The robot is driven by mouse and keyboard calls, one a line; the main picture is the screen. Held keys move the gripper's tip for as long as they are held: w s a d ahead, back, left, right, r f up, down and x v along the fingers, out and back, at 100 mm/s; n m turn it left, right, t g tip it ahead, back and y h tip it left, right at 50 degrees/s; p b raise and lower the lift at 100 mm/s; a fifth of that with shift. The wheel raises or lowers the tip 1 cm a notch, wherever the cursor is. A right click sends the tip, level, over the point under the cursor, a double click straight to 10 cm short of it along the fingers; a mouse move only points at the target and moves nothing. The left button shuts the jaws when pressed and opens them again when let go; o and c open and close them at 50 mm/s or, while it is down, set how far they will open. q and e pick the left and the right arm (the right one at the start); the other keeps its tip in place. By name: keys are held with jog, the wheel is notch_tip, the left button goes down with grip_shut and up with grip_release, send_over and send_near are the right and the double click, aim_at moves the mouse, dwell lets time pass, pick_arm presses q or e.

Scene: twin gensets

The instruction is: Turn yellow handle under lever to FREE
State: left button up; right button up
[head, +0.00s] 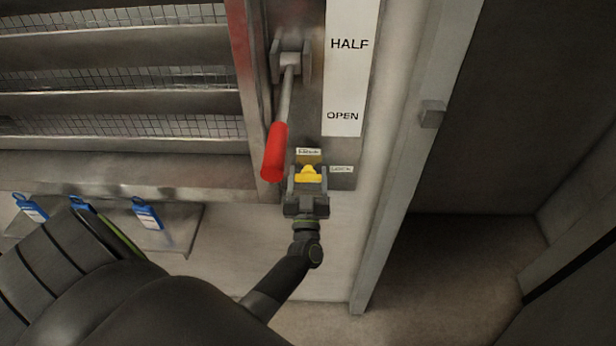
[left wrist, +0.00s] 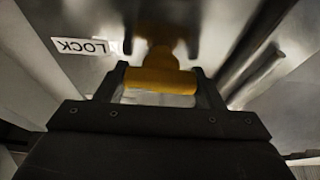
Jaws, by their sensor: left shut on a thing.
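The yellow handle (head: 308,174) is on a plate below the lever in the head view. It also shows in the left wrist view (left wrist: 160,78), between the fingers. My left gripper (head: 307,183) is shut on the yellow handle, reaching it from below. A small label sits just above the handle, too small to read, and another is to its right. In the left wrist view a label reading LOCK (left wrist: 80,46) is at the upper left. The lever with a red grip (head: 274,152) hangs down, tilted slightly left, above and left of the handle. My right gripper is not in view.
A white scale (head: 343,70) reading HALF and OPEN is right of the lever. Louvres (head: 120,110) fill the upper left. Several blue tags (head: 147,214) hang at the lower left. A metal post edge (head: 400,180) stands to the right, with open floor beyond.

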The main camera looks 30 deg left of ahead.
pick_arm(q)
jog(key=shift+n, duration=0.3)
jog(key=n+g+y, duration=0.1)
jog(key=n, duration=0.1)
jog(key=n+g+y, duration=0.1)
jog(key=n, duration=0.2)
jog(key=shift+b, duration=0.3)
jog(key=n+g+y, duration=0.1)
jog(key=n, duration=0.2)
jog(key=n+g, duration=0.2)
jog(key=n, duration=0.1)
jog(key=shift+a+n+y, duration=0.1)
jog(key=shift+n+y, duration=0.2)
jog(key=shift+y, duration=0.1)
jog(key=n+g, duration=0.1)
jog(key=n, duration=0.1)
jog(key=n+g, duration=0.1)
jog(key=n, duration=0.2)
jog(key=shift+s, duration=0.1)
jog(key=shift+f+n+g+h+p, duration=0.1)
jog(key=shift+n+g+h+p, duration=0.25)
jog(key=shift+n, duration=0.85)
jog(key=shift+f+n+g+h+p, duration=0.1)
jog(key=shift+n+g+h+p, duration=0.25)
jog(key=shift+n, duration=0.85)
jog(key=o, duration=1)
